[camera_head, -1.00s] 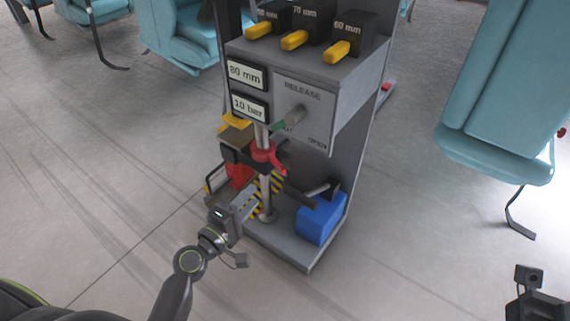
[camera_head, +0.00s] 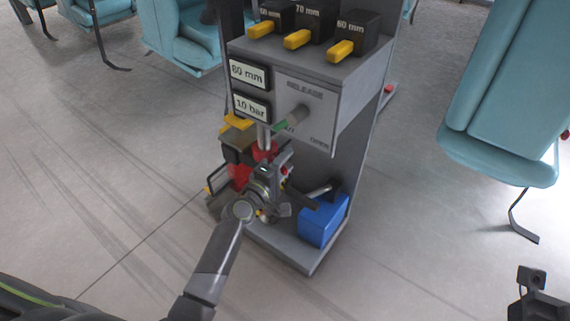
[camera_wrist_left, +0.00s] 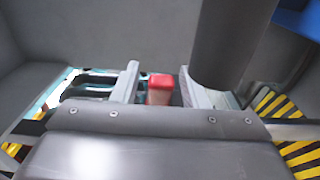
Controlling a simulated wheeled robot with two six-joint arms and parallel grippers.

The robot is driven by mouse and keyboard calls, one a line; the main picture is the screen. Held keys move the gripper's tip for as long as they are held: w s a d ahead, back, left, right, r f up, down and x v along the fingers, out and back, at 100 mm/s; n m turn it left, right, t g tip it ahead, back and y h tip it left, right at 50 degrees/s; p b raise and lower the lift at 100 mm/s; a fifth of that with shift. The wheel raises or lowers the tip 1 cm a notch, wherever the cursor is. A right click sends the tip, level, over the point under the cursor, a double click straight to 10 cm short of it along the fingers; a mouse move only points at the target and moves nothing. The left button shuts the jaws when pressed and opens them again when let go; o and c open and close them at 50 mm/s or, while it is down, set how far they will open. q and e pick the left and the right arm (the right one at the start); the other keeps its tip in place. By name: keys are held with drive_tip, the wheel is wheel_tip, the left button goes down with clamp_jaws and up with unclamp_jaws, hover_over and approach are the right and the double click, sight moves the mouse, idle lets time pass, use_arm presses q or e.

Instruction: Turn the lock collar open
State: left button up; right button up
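The lock collar (camera_head: 262,152) is red and sits around the vertical post (camera_head: 264,134) of the grey machine; my left gripper hides much of it in the head view. My left gripper (camera_head: 284,168) is in front of the post at collar height. In the left wrist view its two fingers (camera_wrist_left: 160,92) stand apart, with the red end of a handle (camera_wrist_left: 160,86) between them and a narrow gap on each side. The handle seems to belong to the collar. Part of my right arm shows at the lower right corner; its fingertips cannot be made out.
Teal seats (camera_head: 500,110) stand around. The floor in front is clear.

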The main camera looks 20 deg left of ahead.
use_arm(q)
drive_tip(key=shift+c, duration=0.4)
clamp_jaws()
drive_tip(key=shift+f, duration=0.1)
